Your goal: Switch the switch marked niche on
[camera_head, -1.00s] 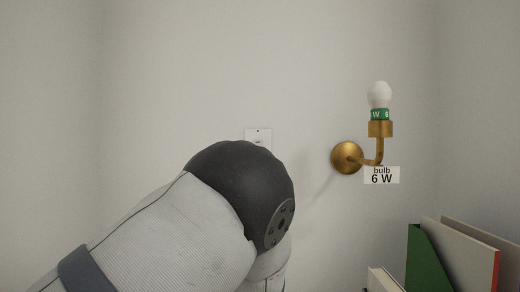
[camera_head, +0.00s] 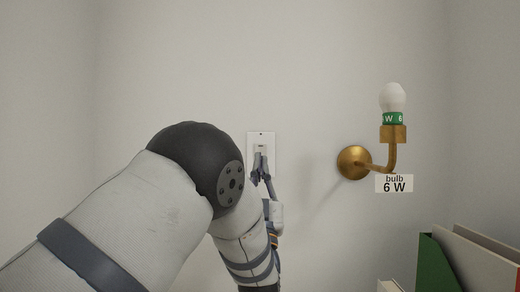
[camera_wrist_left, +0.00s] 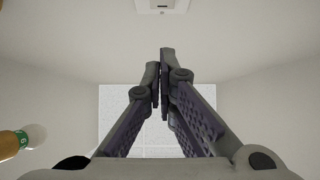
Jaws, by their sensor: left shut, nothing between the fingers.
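A white switch plate (camera_head: 268,139) is on the back wall, left of the lamp, with a small rocker in its middle. Its marking is too small to read. It also shows at the top edge of the left wrist view (camera_wrist_left: 172,4). My left gripper (camera_head: 261,158) is shut and empty, with its fingertips in front of the lower part of the plate. Whether they touch the rocker I cannot tell. In the left wrist view the closed fingers (camera_wrist_left: 160,70) point up toward the plate. My right gripper is not in view.
The bulb looks unlit. Green and pale folders (camera_head: 430,262) stand at the lower right. The wall above is clear.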

